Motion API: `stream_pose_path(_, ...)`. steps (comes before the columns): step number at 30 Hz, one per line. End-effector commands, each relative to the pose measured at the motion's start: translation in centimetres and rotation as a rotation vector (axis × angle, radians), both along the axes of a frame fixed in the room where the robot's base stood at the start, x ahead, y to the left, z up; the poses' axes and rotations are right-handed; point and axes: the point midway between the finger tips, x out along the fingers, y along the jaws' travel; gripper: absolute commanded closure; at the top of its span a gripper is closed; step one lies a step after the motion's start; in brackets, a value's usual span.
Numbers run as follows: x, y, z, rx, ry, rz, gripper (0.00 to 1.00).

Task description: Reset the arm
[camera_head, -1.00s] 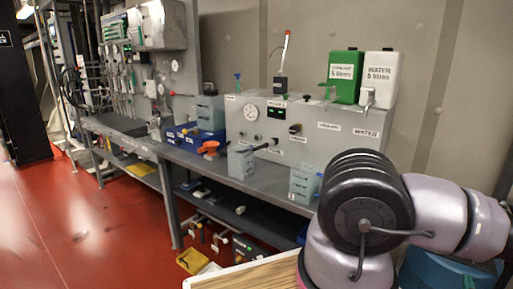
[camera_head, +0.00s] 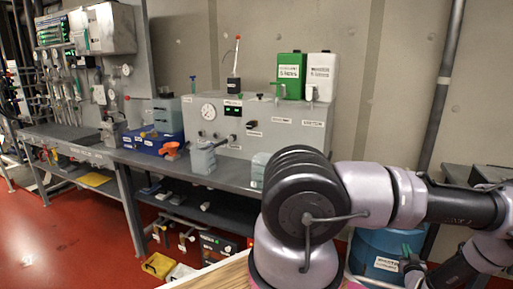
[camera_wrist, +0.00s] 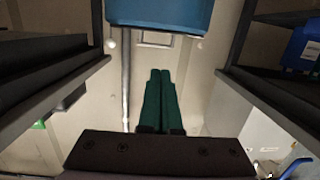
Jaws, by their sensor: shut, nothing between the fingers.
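My gripper (camera_wrist: 160,76) shows in the wrist view as two dark green fingers side by side, shut with nothing between them. In the head view my grey and black arm fills the lower right and reaches past the right edge. Its wrist end bends back at the lower right, near a blue drum (camera_head: 376,254). The green fingertips (camera_head: 405,248) seem to show in front of that drum, small and partly hidden.
A grey workbench (camera_head: 235,178) runs along the wall with a gauge panel (camera_head: 262,138). A green coolant container (camera_head: 291,76) and a white water container (camera_head: 321,76) stand on it. A blue bin (camera_head: 157,144) stands further left. Red floor (camera_head: 70,240) is clear at lower left.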

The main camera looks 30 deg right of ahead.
Motion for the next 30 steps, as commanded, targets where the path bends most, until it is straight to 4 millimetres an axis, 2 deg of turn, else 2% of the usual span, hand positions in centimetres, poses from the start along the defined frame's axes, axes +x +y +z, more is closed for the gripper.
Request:
stream_pose_path(8,3.2,-2.5,2.7,0.055,0.075,0.065,1.00)
stream_pose_path(14,7.4,-4.8,6.3,0.112,0.165,0.126,1.00)
stream_pose_path(17,10.9,-5.9,9.4,0.146,0.231,0.164,1.00)
stream_pose_path(19,14.2,-6.4,12.2,0.170,0.286,0.192,1.00)
stream_pose_path(23,20.3,-6.0,17.8,0.212,0.382,0.229,1.00)
stream_pose_path(26,25.0,-4.6,22.5,0.235,0.446,0.246,1.00)
stream_pose_path(30,31.2,-0.8,29.1,0.259,0.515,0.263,1.00)
